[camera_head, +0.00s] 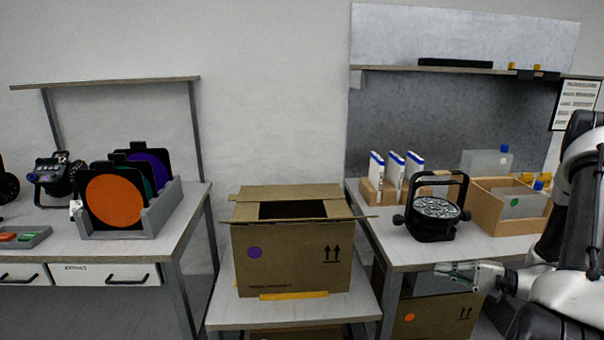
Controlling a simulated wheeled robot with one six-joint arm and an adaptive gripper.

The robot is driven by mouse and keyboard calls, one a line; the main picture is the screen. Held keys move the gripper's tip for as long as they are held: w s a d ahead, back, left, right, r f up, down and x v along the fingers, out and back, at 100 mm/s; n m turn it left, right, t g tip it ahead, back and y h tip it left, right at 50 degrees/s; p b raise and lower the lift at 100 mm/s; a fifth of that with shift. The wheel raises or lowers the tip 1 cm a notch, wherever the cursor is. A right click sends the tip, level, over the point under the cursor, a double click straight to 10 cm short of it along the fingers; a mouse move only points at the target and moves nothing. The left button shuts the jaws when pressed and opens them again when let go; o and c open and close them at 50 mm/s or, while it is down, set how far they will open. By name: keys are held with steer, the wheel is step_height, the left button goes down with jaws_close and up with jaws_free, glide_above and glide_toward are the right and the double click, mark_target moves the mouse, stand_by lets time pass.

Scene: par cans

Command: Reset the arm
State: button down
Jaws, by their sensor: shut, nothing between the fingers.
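My arm comes in from the right edge, bent, with its pale lower part low in front of the right workbench (405,258). My gripper (442,269) points left at the bench's front edge, below the black par can (436,208). It looks shut and empty, with a hint of green along its fingers. The par can stands on the bench, its lens facing up and forward, apart from my gripper in the picture.
An open cardboard box (292,262) stands on a low table in the middle. A wooden bin (510,207) and white-and-blue boxes are on the right bench. A rack with coloured filters (113,201) stands on the left bench. Another carton (432,314) is under the right bench.

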steer(key=s+a+r+n+g+h, duration=0.1)
steer(key=s+r+g+h, duration=0.3)
steer(key=s, duration=0.4)
steer(key=s+r+n+g+h, duration=0.15)
steer(key=s+r+g, duration=0.25)
steer(key=s+g, duration=0.4)
steer(key=s+a+r+n+t+h, duration=0.2)
steer(key=r+n+t+h, duration=0.1)
steer(key=r, duration=0.7)
steer(key=s+a+r+n+t+h, duration=0.1)
steer(key=s+r+n+t+h, duration=0.2)
steer(key=r, duration=0.6)
steer(key=n+t+h, duration=0.1)
steer(key=t+h, duration=0.1)
steer(key=h, duration=0.1)
steer(key=shift+s+a+r, duration=0.3)
steer(key=shift+a+r, duration=0.1)
